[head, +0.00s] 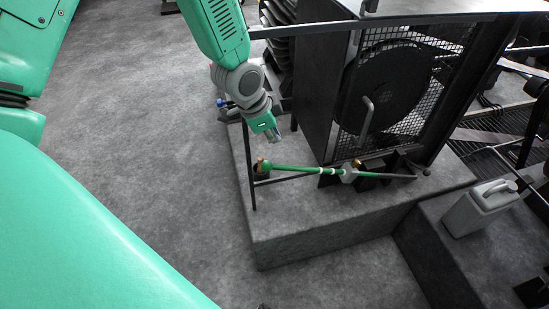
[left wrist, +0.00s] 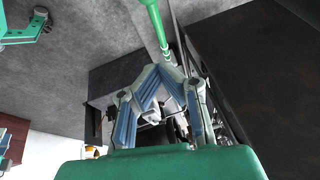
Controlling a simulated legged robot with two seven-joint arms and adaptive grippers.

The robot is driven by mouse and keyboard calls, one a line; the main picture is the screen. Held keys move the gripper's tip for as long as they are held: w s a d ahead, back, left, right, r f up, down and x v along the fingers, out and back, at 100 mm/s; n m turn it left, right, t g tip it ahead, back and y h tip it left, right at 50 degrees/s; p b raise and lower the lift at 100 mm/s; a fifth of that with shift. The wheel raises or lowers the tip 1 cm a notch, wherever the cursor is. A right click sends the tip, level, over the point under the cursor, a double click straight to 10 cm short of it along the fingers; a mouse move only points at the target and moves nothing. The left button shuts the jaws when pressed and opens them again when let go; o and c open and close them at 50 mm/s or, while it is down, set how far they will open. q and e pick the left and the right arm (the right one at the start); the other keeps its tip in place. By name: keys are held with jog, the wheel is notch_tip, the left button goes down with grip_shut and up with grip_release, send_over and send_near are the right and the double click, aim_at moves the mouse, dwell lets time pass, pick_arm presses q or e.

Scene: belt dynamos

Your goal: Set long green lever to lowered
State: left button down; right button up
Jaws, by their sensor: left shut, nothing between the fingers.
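The caged machine (head: 420,88) with a dark wheel stands just right of my left gripper. A thin dark post (head: 248,165) rises left of the lever's end. The grey plinth (head: 310,222) is bare in front. A grey jerrycan (head: 480,208) stands at the right.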

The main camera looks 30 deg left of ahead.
pick_arm(q)
jog(key=shift+d, duration=0.15)
jog(key=b, duration=0.2)
send_over(283, 166)
jog(key=d, duration=0.1)
notch_tip(283, 166, down, 9)
jog(key=f, duration=0.2)
jog(key=s+a+f+b, duration=0.1)
jog(key=shift+a+f, duration=0.25)
jog(key=shift+f, duration=0.05)
